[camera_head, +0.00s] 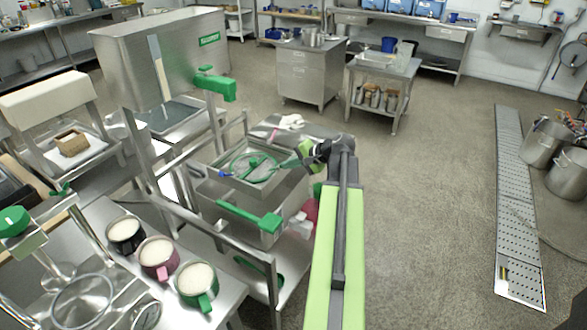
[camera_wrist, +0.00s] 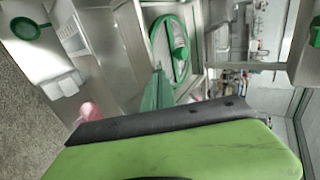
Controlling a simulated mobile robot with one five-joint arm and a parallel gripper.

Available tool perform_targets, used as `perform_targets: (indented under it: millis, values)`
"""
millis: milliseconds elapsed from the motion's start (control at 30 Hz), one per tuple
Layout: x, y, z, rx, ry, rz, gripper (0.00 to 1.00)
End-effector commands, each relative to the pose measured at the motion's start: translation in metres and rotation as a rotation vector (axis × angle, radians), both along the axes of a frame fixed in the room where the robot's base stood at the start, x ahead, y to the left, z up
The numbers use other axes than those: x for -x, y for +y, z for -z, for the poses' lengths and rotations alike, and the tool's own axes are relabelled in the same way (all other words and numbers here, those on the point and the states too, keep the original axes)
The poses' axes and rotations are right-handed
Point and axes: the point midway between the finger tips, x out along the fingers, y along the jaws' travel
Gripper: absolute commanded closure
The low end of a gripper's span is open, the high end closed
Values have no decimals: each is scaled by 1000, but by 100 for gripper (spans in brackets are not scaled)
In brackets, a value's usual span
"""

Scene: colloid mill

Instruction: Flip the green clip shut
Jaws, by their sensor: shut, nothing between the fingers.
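My gripper (camera_head: 292,161) reaches left over a steel basin (camera_head: 215,182). Its narrow dark green fingers are together and empty; they also show in the wrist view (camera_wrist: 157,88). Just beyond them, inside the basin, is a green ring with crossing green parts (camera_head: 250,166), also in the wrist view (camera_wrist: 170,48). A green lever with a blocky end (camera_head: 250,215) lies along the basin's near side. A similar green lever (camera_head: 215,86) is on the tall steel hopper. I cannot tell for certain which green part is the clip, or its exact position.
Black, pink and green mugs (camera_head: 197,284) with pale contents stand on the left bench. Steel frame rails surround the basin.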

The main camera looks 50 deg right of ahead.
Motion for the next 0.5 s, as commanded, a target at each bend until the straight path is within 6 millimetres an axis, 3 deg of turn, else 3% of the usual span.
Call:
perform_targets:
  millis: [300,500]
  values:
    - [1,1,-3,0,1,-4,100]
    - [16,-2,-27,0,1,-6,100]
